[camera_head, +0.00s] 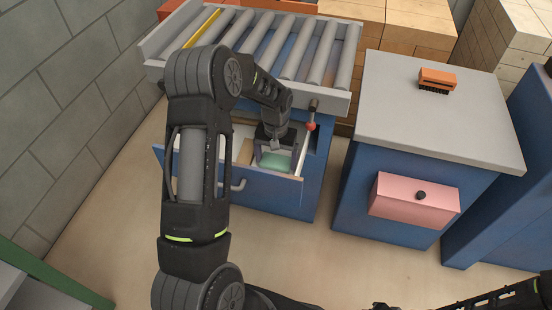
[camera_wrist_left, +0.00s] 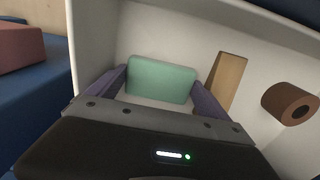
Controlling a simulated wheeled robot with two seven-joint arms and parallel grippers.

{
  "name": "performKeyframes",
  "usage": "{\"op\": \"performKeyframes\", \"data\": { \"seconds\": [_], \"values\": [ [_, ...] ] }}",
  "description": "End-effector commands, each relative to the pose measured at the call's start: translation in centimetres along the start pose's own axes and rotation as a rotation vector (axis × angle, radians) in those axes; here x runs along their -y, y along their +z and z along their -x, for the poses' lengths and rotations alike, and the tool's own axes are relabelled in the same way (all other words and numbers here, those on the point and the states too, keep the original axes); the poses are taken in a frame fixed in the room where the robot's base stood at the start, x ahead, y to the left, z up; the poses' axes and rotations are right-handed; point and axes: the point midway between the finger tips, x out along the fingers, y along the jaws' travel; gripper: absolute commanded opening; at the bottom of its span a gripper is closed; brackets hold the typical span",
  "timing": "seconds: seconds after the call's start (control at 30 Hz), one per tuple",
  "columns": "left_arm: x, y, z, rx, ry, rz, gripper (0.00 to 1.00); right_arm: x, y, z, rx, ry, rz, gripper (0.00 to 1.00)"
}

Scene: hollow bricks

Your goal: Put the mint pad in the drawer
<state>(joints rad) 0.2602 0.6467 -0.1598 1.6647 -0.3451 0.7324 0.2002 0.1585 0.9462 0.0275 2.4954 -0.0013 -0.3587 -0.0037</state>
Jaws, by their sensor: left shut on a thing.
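The mint pad (camera_head: 274,162) is a pale green rounded slab inside the open drawer (camera_head: 204,169), which has a blue front and white inside. In the left wrist view the pad (camera_wrist_left: 160,79) sits between the two purple fingers of my left gripper (camera_wrist_left: 160,92), which is shut on it. In the head view my left gripper (camera_head: 273,154) reaches down into the drawer with the pad under it. Whether the pad touches the drawer floor is hard to tell. My right gripper is not in view.
Inside the drawer lie a wooden block (camera_wrist_left: 228,80) and a brown hollow cylinder (camera_wrist_left: 290,103). A roller conveyor (camera_head: 290,50) stands above the drawer. To the right is a grey-topped blue cabinet (camera_head: 440,110) with a pink drawer (camera_head: 414,200) and an orange brush (camera_head: 437,78) on top.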

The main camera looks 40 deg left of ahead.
Motion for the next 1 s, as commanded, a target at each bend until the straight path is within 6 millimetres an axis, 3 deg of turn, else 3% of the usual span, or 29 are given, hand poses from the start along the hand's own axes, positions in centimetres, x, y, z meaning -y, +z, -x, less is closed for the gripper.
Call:
{"op": "performKeyframes", "data": {
  "seconds": [0.13, 0.17, 0.27, 0.67, 0.87, 1.0],
  "values": [
    [0.0, 0.0, -0.4, 0.000, 0.000, 0.000, 0.52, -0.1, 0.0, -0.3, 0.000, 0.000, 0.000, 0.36],
    [0.0, 0.0, -0.4, 0.000, 0.000, 0.000, 0.91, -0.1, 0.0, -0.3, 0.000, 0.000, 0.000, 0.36],
    [0.0, 0.0, -0.3, 0.000, 0.000, 0.000, 0.99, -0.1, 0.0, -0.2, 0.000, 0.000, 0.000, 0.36],
    [0.0, 0.0, 0.5, -0.001, 0.000, 0.000, 1.00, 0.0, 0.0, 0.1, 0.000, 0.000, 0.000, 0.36],
    [-0.1, -0.1, 3.4, -0.004, 0.001, -0.001, 1.00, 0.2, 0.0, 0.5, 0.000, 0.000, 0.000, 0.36],
    [0.0, -0.1, 6.4, -0.004, 0.001, 0.000, 1.00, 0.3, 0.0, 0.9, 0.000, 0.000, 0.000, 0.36]
  ]
}}
